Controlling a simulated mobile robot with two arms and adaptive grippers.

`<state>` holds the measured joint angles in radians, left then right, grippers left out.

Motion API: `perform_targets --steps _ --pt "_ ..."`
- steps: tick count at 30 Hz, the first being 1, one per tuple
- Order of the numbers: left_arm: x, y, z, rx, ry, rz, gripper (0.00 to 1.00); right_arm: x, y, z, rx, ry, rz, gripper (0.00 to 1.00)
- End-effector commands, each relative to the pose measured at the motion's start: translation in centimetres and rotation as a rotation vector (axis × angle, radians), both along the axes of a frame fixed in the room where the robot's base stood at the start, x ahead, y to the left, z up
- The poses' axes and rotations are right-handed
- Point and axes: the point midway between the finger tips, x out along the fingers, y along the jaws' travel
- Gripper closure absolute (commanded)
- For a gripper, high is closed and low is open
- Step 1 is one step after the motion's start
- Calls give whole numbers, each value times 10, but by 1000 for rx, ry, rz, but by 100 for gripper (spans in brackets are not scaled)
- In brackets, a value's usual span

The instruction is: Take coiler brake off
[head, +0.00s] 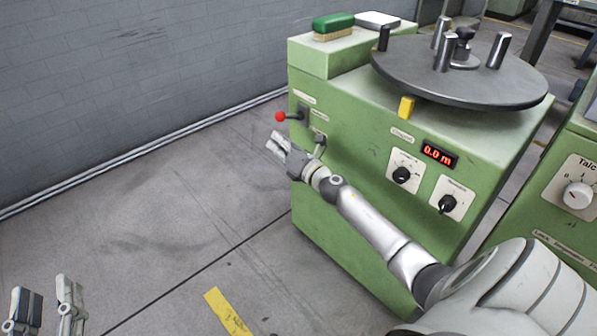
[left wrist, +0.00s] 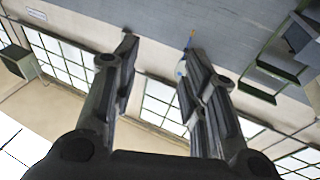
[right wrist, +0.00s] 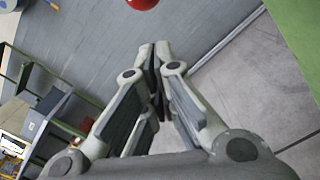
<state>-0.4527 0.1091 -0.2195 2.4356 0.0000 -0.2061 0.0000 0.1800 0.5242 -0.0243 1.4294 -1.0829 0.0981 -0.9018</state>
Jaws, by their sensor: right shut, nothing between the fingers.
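The green coiler (head: 345,150) has a lever with a red ball knob (head: 280,117) sticking out to the left from its upper left side. A label sits above the lever, too small to read, so I cannot tell if this lever is the brake. The knob also shows at the top edge of the right wrist view (right wrist: 142,3). My right gripper (head: 274,143) is shut and empty, just below the knob and apart from it. A second small grey fitting (head: 319,140) is beside this gripper. My left gripper (head: 47,288) is open and empty at the lower left.
The coiler carries a dark round turntable (head: 460,80) with upright posts, a red display (head: 439,153) and two black knobs. A green brush (head: 333,22) lies on top. Another green machine (head: 570,185) stands to the right. The floor left of the coiler is clear.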

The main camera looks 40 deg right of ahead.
Motion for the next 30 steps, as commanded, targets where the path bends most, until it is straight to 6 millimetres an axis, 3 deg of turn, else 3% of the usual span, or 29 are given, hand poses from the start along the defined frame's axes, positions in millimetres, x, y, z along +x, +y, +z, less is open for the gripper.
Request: perform_targets --steps 9,21,30 --pt "-16 -3 48 -77 -281 -17 60 1 0 -14 0 -1 1 100" --pt "-4 -1 18 -25 -93 -6 60 -67 -3 -16 2 2 0 100" --pt "-1 -1 8 -11 -44 -2 60 -96 -4 -16 1 0 1 100"
